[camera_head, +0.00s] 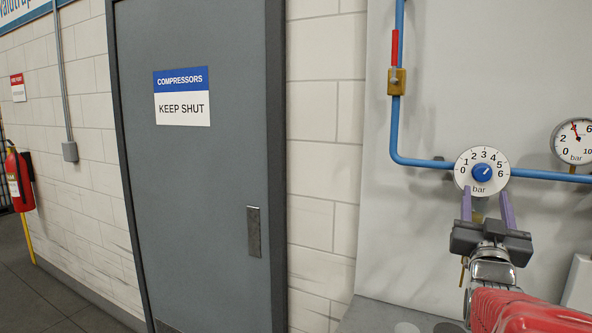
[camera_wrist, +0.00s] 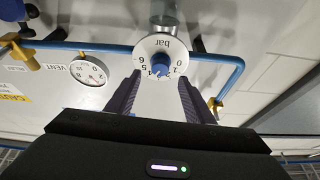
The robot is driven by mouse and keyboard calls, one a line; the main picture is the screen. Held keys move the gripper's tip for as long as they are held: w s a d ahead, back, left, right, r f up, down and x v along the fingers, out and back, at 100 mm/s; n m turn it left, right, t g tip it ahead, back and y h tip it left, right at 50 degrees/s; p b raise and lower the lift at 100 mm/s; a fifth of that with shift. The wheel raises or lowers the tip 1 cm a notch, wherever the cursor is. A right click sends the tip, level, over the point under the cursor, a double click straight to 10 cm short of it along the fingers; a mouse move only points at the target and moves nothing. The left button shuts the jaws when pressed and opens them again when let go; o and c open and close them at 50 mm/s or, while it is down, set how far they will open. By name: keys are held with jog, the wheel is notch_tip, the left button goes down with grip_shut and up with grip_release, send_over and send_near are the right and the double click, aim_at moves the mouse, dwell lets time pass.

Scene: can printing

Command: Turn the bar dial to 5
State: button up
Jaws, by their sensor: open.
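The bar dial (camera_head: 482,188) is a round white plate with numbers 0 to 6, fixed on the pale wall panel. Its blue knob (camera_head: 482,173) has a pale mark towards the upper right, seemingly near 4 or 5; the exact reading is too small to tell. The dial also shows upside down at top centre in the wrist view (camera_wrist: 160,41), with the blue knob (camera_wrist: 159,63). My gripper (camera_head: 486,203) is open and empty. Its fingers point up at the dial from just below in the head view. In the wrist view its fingertips (camera_wrist: 159,76) flank the knob, apparently apart from it.
A blue pipe (camera_head: 409,161) runs to the dial, with a brass valve and red handle (camera_head: 396,60) on it. A pressure gauge (camera_head: 574,141) is to the right. A grey door (camera_head: 200,200) and fire extinguisher (camera_head: 18,180) stand left.

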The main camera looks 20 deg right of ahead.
aim_at(483, 175)
jog(key=x, duration=0.7)
jog(key=shift+w+d+r, duration=0.1)
jog(key=shift+w+d, duration=0.05)
jog(key=shift+w, duration=0.05)
jog(key=c, duration=0.9)
jog(key=shift+c, duration=0.7)
jog(key=shift+s+r, duration=0.1)
jog(key=shift+r+m, duration=0.1)
jog(key=shift+m, duration=0.5)
jog(key=shift+m+h, duration=0.3)
jog(key=shift+m+g+h, duration=0.35)
jog(key=shift+m+g, duration=0.55)
jog(key=shift+m, duration=0.8)
jog(key=shift+m+g+h, duration=0.35)
jog(key=shift+m+g, duration=0.55)
jog(key=shift+m, duration=0.8)
